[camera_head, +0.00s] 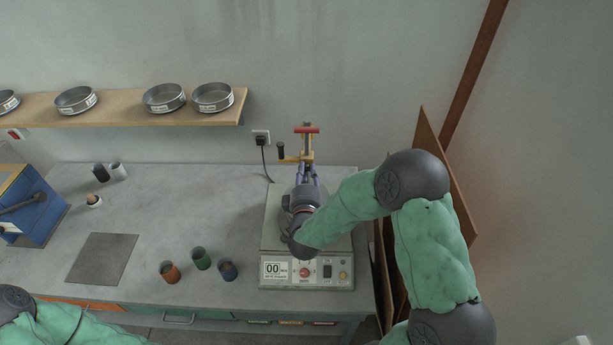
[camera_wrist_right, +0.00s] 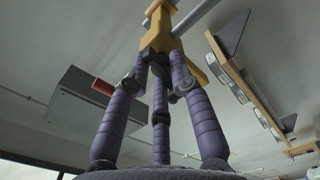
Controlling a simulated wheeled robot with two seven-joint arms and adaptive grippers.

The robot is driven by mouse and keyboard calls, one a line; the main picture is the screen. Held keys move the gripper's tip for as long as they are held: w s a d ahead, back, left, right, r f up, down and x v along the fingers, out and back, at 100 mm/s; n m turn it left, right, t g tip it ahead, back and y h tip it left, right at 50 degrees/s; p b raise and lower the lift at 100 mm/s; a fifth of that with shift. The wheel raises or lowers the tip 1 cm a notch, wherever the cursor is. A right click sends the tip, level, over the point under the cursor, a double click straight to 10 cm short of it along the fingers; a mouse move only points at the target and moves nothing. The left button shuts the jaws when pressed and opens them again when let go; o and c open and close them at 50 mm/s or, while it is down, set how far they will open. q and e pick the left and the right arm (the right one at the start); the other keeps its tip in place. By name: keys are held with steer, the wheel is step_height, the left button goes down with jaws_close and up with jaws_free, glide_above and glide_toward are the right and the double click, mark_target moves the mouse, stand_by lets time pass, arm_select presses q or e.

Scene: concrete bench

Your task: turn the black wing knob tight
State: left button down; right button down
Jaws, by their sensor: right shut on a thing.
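My right gripper (camera_head: 307,175) reaches away from me over the machine on the bench, its purple fingers pointing at the yellow clamp (camera_head: 307,155) with a red bar on top. In the right wrist view, the three purple fingers of this gripper (camera_wrist_right: 160,62) converge and are shut just below the yellow clamp part (camera_wrist_right: 160,35). The black wing knob is not clearly visible; the dark fingertips hide what is between them. A black handle (camera_head: 281,150) stands at the clamp's left side, apart from the fingers. My left gripper is out of view.
The machine (camera_head: 305,284) has a display and buttons on its front. A grey plate (camera_head: 103,257) and a blue box (camera_head: 34,205) lie farther left. A shelf with sieves (camera_head: 164,97) hangs above.

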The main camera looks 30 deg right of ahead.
steer(key=m+b, duration=0.1)
steer(key=m, duration=0.1)
steer(key=f+m+b, duration=0.1)
steer(key=b, duration=0.1)
steer(key=shift+s+a+m, duration=0.1)
steer(key=shift+m, duration=0.3)
steer(key=m+b, duration=0.3)
steer(key=shift+m, duration=0.3)
steer(key=shift+m+b, duration=3.1)
steer(key=shift+m, duration=0.7)
steer(key=shift+r, duration=0.1)
